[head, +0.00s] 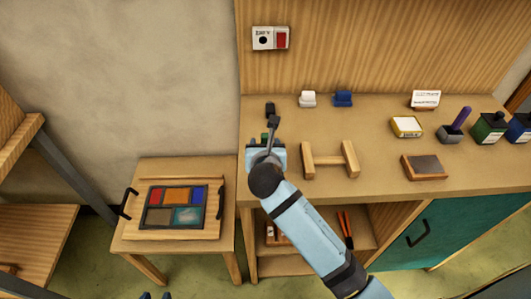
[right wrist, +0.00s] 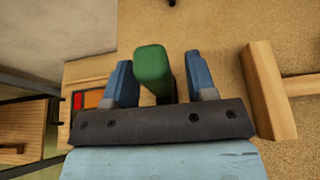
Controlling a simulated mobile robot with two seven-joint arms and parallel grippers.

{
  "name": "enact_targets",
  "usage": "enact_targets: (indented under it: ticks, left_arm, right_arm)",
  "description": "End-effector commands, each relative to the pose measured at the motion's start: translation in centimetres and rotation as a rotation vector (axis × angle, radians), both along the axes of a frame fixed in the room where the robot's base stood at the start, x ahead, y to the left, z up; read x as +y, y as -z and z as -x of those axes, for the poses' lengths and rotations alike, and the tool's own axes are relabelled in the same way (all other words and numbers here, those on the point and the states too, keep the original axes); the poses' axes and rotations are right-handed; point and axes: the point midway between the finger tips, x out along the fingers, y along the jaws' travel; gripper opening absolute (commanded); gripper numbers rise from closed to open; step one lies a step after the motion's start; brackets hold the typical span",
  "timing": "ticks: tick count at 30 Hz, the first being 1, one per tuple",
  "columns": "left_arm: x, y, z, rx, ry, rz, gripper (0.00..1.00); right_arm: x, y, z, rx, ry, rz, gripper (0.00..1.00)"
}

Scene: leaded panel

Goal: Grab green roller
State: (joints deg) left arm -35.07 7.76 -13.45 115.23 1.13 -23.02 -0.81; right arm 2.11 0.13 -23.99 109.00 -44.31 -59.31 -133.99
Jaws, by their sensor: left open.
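The green roller (right wrist: 152,68) shows in the right wrist view as a green block between the two blue fingers of my right gripper (right wrist: 160,75). A gap shows at the right finger, so the gripper is open; whether the left finger touches the roller I cannot tell. In the head view only a small bit of green (head: 264,137) shows on the worktop's left end, mostly hidden by my right wrist. My left gripper (head: 156,296) shows only as two blue tips, apart and empty, at the bottom edge of the head view.
A wooden stand (head: 330,160) is right of my right gripper. A small black object (head: 270,110) is behind it. White (head: 308,99) and blue (head: 343,98) items lie further back. The leaded panel (head: 174,207) lies on a tray on the lower left table.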

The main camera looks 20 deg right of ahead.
Motion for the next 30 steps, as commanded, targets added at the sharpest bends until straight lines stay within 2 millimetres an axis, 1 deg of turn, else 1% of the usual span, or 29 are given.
enact_targets:
  ticks: [1,2,3,5,6,15,20,23,26,29,30]
  left_arm:
    - [0.0,0.1,0.1,0.002,0.0,-0.001,0.44]
    - [0.0,0.1,0.1,0.003,0.0,-0.001,0.44]
    - [0.0,0.2,0.1,0.004,0.0,-0.001,0.44]
    - [0.0,0.2,0.1,0.005,0.0,-0.001,0.44]
    - [0.0,0.2,0.1,0.005,0.0,-0.001,0.44]
    - [0.0,0.2,0.1,0.004,0.0,-0.001,0.44]
    - [0.0,0.1,0.1,0.003,0.001,-0.002,0.44]
    - [0.0,-0.2,0.1,-0.001,0.0,-0.002,0.44]
    - [0.0,-0.5,0.1,-0.003,0.002,-0.004,0.44]
    - [0.0,-0.8,0.1,-0.005,0.003,-0.007,0.44]
    - [0.1,-0.9,0.1,-0.005,0.003,-0.007,0.44]
  right_arm:
    - [0.0,0.0,0.0,0.0,0.0,0.0,0.39]
    - [0.0,0.0,0.0,0.0,0.0,0.0,0.33]
    - [0.0,0.0,0.0,0.0,0.0,0.0,0.23]
    - [0.0,0.0,0.0,0.0,0.0,0.0,0.1]
    - [0.0,0.0,0.0,0.0,0.0,0.0,0.0]
    - [0.0,-0.1,0.0,0.0,0.0,0.0,0.0]
    - [0.0,-1.1,-0.1,-0.002,0.0,0.0,0.0]
    - [0.0,-2.4,-0.1,-0.004,0.0,0.0,0.0]
    - [0.0,-4.5,-0.1,-0.006,0.0,-0.002,0.0]
    - [0.0,-7.3,-0.1,-0.008,0.0,-0.001,0.0]
    - [0.0,-8.5,-0.1,-0.009,0.0,-0.002,0.0]
